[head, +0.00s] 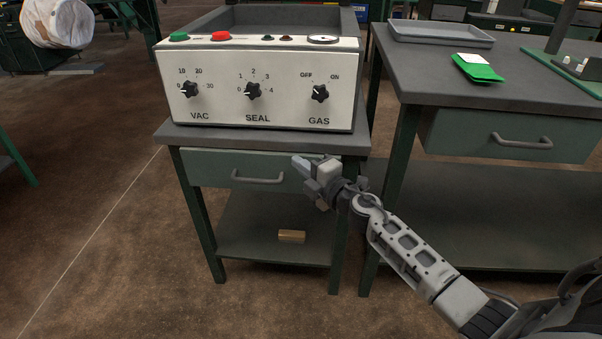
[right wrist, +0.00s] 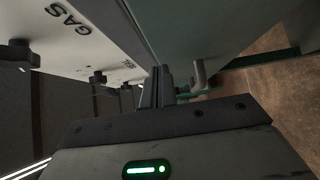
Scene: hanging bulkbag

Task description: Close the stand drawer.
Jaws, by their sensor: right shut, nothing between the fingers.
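The stand drawer (head: 215,170) is the green front under the machine's stand top in the head view, with a grey bar handle (head: 258,178). It looks flush or nearly flush with the stand; a small gap cannot be ruled out. My right gripper (head: 300,162) is at the right part of the drawer front, shut and empty. It hides the drawer's right end. In the right wrist view the shut fingers (right wrist: 160,85) point toward the drawer front (right wrist: 190,35), with the handle (right wrist: 199,75) just beyond. Contact cannot be told. My left gripper is not in view.
The control machine (head: 260,95) with VAC, SEAL and GAS knobs sits on the stand. A brass-coloured block (head: 291,236) lies on the lower shelf. At the right, a workbench (head: 440,75) has its own drawer (head: 515,135), a tray (head: 440,35) and a green packet (head: 478,70).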

